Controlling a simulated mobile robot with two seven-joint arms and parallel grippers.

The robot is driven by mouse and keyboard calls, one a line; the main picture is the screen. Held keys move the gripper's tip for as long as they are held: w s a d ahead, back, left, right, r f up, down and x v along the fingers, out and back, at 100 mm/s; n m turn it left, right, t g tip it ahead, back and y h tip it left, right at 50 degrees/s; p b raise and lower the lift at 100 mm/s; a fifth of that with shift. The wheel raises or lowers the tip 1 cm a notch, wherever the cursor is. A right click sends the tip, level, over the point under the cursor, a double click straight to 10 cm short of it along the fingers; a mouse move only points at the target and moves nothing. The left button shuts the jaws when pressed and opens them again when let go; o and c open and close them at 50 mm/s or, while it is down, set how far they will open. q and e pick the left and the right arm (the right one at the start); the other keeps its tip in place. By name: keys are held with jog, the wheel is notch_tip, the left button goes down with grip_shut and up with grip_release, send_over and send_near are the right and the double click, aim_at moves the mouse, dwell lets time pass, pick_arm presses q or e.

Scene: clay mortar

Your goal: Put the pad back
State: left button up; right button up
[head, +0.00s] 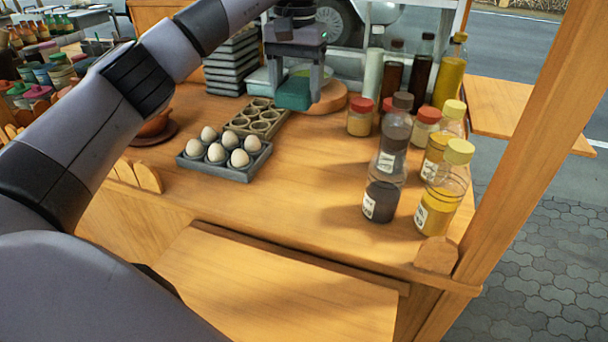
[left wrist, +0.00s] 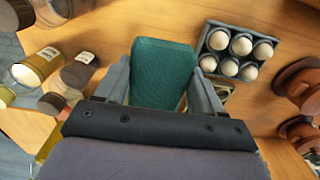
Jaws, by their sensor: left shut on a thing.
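The pad, a teal fabric-like block, (head: 293,94) is between the fingers of my left gripper (head: 296,88) near the back of the wooden counter. In the left wrist view the pad (left wrist: 162,72) fills the space between the two grey fingers of my left gripper (left wrist: 162,90), which is shut on it. In the head view it is beside a round wooden board (head: 333,97); I cannot tell whether it touches the board or counter. My right gripper is not in view.
A grey tray of eggs (head: 240,174) and an empty egg carton (head: 282,127) lie left of the gripper. Several bottles and jars (head: 395,140) stand on the right. Stacked grey trays (head: 228,70) are behind. The front-middle counter (head: 290,205) is clear.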

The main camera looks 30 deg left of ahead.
aim_at(297, 184)
pick_arm(q)
notch_tip(297, 184, down, 20)
jog(key=shift+r+b, duration=0.2)
jog(key=shift+b, duration=0.7)
jog(key=shift+f, duration=0.1)
jog(key=o, duration=0.9)
jog(key=shift+o, duration=0.2)
notch_tip(297, 184, up, 12)
